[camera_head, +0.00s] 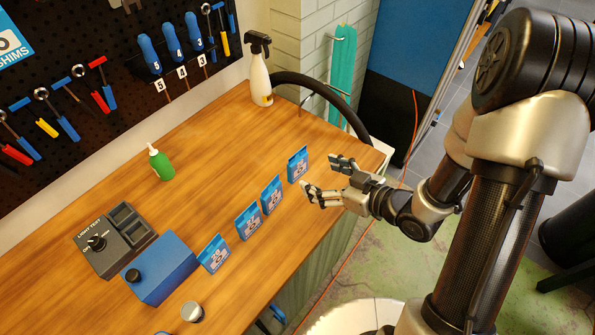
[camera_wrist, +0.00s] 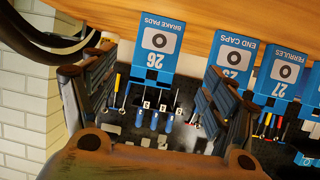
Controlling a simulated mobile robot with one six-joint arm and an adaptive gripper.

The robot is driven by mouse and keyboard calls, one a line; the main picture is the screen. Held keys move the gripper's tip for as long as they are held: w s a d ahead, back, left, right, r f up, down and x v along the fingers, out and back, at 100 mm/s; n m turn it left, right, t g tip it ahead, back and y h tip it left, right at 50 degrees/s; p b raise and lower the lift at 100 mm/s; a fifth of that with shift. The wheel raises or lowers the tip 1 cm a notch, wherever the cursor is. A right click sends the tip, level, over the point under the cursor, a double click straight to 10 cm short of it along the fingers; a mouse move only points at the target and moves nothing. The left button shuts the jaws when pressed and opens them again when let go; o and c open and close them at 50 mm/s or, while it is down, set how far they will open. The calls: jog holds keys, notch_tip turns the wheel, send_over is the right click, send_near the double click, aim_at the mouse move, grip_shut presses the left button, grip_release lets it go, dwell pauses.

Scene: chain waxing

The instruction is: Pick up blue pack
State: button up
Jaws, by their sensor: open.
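Several blue packs stand upright in a row on the wooden bench. The farthest blue pack (camera_head: 298,164) is nearest my gripper (camera_head: 319,174), which is open and empty just to its right. The other packs stand toward the viewer: one (camera_head: 272,194), another (camera_head: 248,222) and the nearest (camera_head: 214,254). In the wrist view, upside down, the pack labelled "Brake pads 26" (camera_wrist: 157,45) lies ahead between the open fingers of my gripper (camera_wrist: 160,68). "End caps" (camera_wrist: 232,58) is partly hidden behind the right finger. "Ferrules" (camera_wrist: 281,75) stands farther right.
A spray bottle (camera_head: 260,72) stands at the bench's back, a green bottle (camera_head: 160,164) near the pegboard. A blue box (camera_head: 165,270) and a dark grey box (camera_head: 107,245) sit at left. The bench's right edge is below my gripper. Open bench lies left of the packs.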

aim_at(300, 167)
jog(key=b+x, duration=0.1)
jog(key=x, duration=0.3)
jog(key=shift+w+a+f, duration=0.1)
jog(key=shift+w+a, duration=0.05)
jog(key=shift+w, duration=0.05)
jog(key=b+x, duration=0.1)
jog(key=x, duration=0.4)
jog(key=shift+w+f+b, duration=0.1)
jog(key=shift+w+b, duration=0.1)
jog(key=shift+b, duration=0.1)
jog(key=shift+c, duration=0.5)
jog(key=c, duration=1.1)
jog(key=shift+o, duration=0.2)
